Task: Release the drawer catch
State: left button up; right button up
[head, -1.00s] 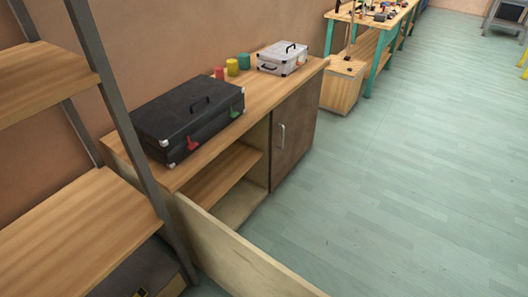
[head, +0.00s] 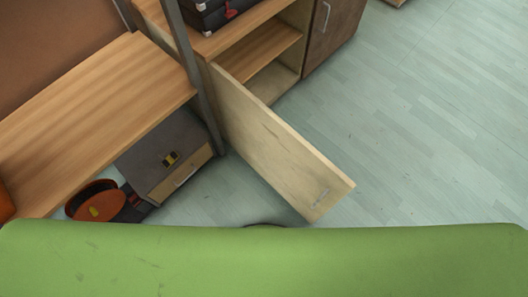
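A small grey-topped drawer unit (head: 150,143) stands on the floor under the wooden shelf, at the left of the head view. Its light wood drawer front (head: 187,168) faces down and right and carries a pale handle (head: 186,177). The drawer looks shut. A small yellow and black object (head: 170,159) lies on the unit's top. I cannot make out a separate catch. Neither of my grippers is in view.
A wooden shelf (head: 95,105) with a grey post (head: 195,75) overhangs the unit. An open cabinet door (head: 270,145) juts across the floor to its right. An orange and black round object (head: 95,203) lies left of it. The floor (head: 430,130) at right is clear.

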aim_at(173, 156)
jog(key=u, duration=1.3)
